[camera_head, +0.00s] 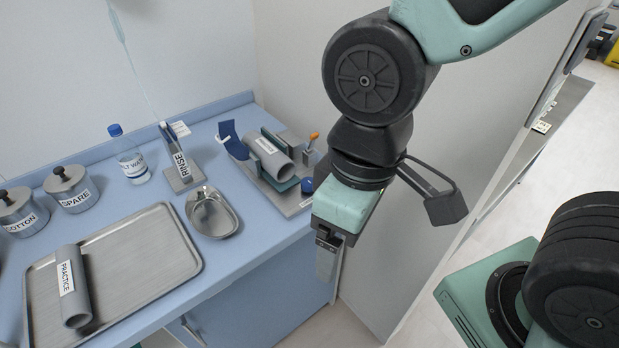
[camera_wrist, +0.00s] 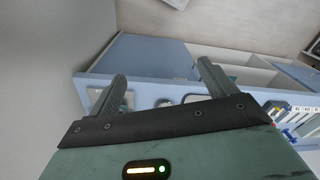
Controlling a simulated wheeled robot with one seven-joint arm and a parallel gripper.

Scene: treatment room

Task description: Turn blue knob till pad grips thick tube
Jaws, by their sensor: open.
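A thick grey tube (camera_head: 276,164) with a white label lies in a clamp stand on the blue counter, in the head view. Grey upright plates (camera_head: 262,142) stand beside it, and a teal piece (camera_head: 283,184) shows under its near end. I cannot tell whether a pad touches the tube. The blue knob (camera_head: 307,185) is low at the stand's right side, close to my arm. My gripper (camera_head: 328,258) hangs right of the counter's front edge, pointing down, apart from the knob. In the wrist view its two fingers (camera_wrist: 162,80) are spread and empty.
A second grey tube (camera_head: 72,286) labelled PRACTICE lies on a metal tray (camera_head: 165,245). A kidney dish (camera_head: 213,213), a RINSE holder (camera_head: 181,170), a bottle (camera_head: 132,165) and lidded pots (camera_head: 70,188) stand left of the clamp. A wall (camera_head: 380,240) is close behind my gripper.

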